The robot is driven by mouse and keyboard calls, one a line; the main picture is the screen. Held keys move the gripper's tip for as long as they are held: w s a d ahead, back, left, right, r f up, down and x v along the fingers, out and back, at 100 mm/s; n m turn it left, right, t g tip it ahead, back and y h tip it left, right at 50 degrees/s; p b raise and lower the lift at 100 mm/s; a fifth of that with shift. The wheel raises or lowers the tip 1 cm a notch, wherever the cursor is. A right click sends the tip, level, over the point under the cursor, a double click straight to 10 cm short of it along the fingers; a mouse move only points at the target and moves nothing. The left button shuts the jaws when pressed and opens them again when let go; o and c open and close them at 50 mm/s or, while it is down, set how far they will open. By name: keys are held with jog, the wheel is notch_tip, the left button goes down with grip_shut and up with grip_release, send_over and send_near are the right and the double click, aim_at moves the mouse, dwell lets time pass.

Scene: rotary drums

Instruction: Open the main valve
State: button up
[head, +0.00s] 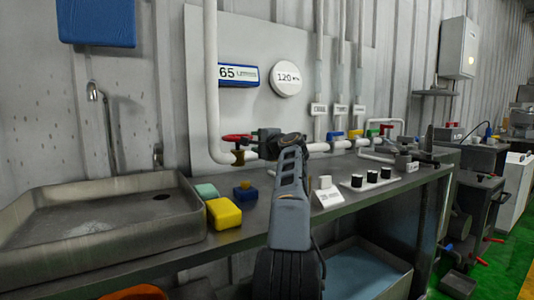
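A red valve handle (237,138) sits on a brass body (238,157) on the white pipe, where the pipe bends from vertical to horizontal at the wall; I take it for the main valve. My arm reaches up from the bottom middle, and my gripper (261,136) is at its end, just right of the red handle. The gripper is small and dark here, and its fingers are hard to make out. I cannot tell whether it touches the handle or whether it is open or shut. Smaller blue (335,135), yellow, green and red valve handles stand further right along the pipe.
A steel sink (100,215) with a tap is at the left. A yellow block (223,213), a teal block (206,191) and a blue block (245,190) lie on the bench. A white sign (328,195) and black knobs (372,177) stand right of my arm.

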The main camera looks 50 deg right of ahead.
jog(key=shift+b+v, duration=0.4)
jog(key=shift+v, duration=2.55)
jog(key=w+a+r+n+g+y+p, duration=0.1)
jog(key=w+a+n+y+p, duration=0.15)
jog(key=a+p, duration=0.3)
jog(key=w+a+r+n+g+y+p, duration=0.1)
jog(key=w+a+g+p, duration=0.1)
jog(key=w+a+p, duration=0.3)
jog(key=a+n+g+y+p, duration=0.35)
jog(key=a+n+p, duration=0.45)
jog(key=a, duration=1)
jog(key=s+a+f+n+g+h+p, duration=0.1)
jog(key=s+a+f+n+g+p, duration=0.2)
jog(key=s+a+n+p, duration=0.2)
jog(key=s+a+f+n+g+p, duration=0.3)
jog(key=s+a+n+g+p, duration=0.1)
jog(key=s+a+p, duration=0.7)
jog(key=shift+s+a+n+h+p, duration=0.25)
jog(key=shift+s+n+h+p, duration=0.25)
jog(key=shift+s+p, duration=0.35)
jog(key=shift+s, duration=0.15)
